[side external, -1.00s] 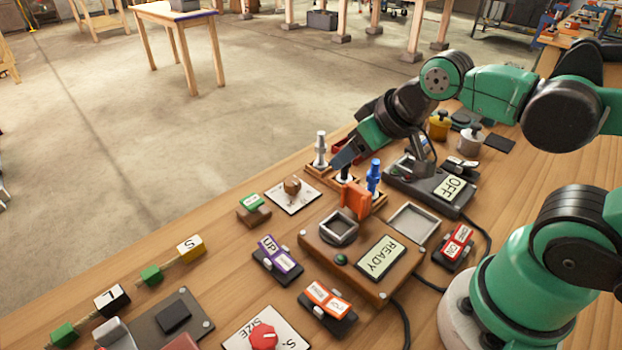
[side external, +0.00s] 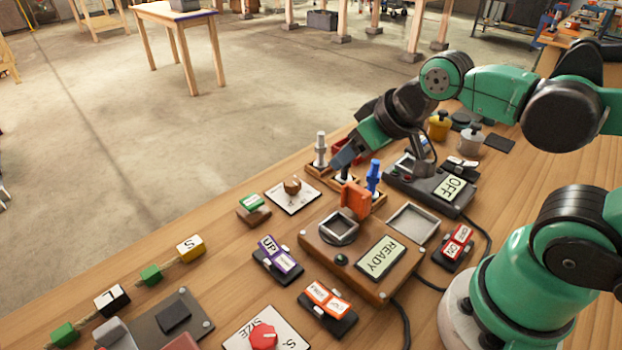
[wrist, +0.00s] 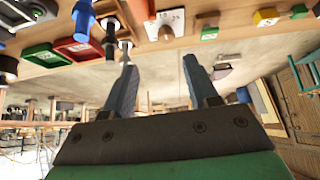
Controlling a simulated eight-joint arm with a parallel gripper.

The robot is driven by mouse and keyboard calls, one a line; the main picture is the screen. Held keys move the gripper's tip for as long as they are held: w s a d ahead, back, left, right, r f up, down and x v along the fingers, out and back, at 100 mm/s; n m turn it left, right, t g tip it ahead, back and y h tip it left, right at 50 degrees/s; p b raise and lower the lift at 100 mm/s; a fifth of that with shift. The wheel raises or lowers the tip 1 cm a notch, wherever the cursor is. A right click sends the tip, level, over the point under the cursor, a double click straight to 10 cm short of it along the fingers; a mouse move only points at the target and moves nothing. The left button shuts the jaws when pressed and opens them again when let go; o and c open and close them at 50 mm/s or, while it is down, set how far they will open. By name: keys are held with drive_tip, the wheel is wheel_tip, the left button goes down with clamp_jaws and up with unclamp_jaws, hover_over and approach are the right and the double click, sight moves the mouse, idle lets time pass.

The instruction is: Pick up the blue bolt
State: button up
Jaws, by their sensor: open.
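The blue bolt (side external: 373,178) stands upright in a wooden holder (side external: 378,200) at the middle of the bench. It also shows at the upper left of the wrist view (wrist: 83,20). My gripper (side external: 345,158) is above the row of bolts, to the left of the blue bolt in the side view. In the wrist view my gripper (wrist: 160,72) is open, its two blue-grey fingers apart with nothing between them. The blue bolt lies outside the fingers there, apart from them. One finger is hard to make out in the side view.
A white bolt (side external: 320,150) and a black bolt (side external: 345,170) stand beside the blue one. The OFF box (side external: 432,188) is just right.

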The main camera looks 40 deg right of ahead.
sight(376, 161)
drive_tip(key=shift+o, duration=0.2)
drive_tip(key=shift+o, duration=1)
drive_tip(key=d+f+m+g, duration=0.1)
drive_tip(key=d+g, duration=0.1)
drive_tip(key=w+d+f+m+g, duration=0.1)
drive_tip(key=d+g, duration=0.1)
drive_tip(key=d, duration=0.1)
drive_tip(key=d+f+m+g, duration=0.1)
drive_tip(key=d+g, duration=0.1)
drive_tip(key=shift+w+d+f, duration=0.1)
drive_tip(key=shift+w+d, duration=0.1)
drive_tip(key=shift+d, duration=0.1)
drive_tip(key=shift+d+f+g, duration=0.2)
drive_tip(key=shift+d+g, duration=0.1)
drive_tip(key=shift+g, duration=0.1)
drive_tip(key=shift+d+f+m, duration=0.2)
drive_tip(key=shift+f+m, duration=0.1)
drive_tip(key=shift+f, duration=2.65)
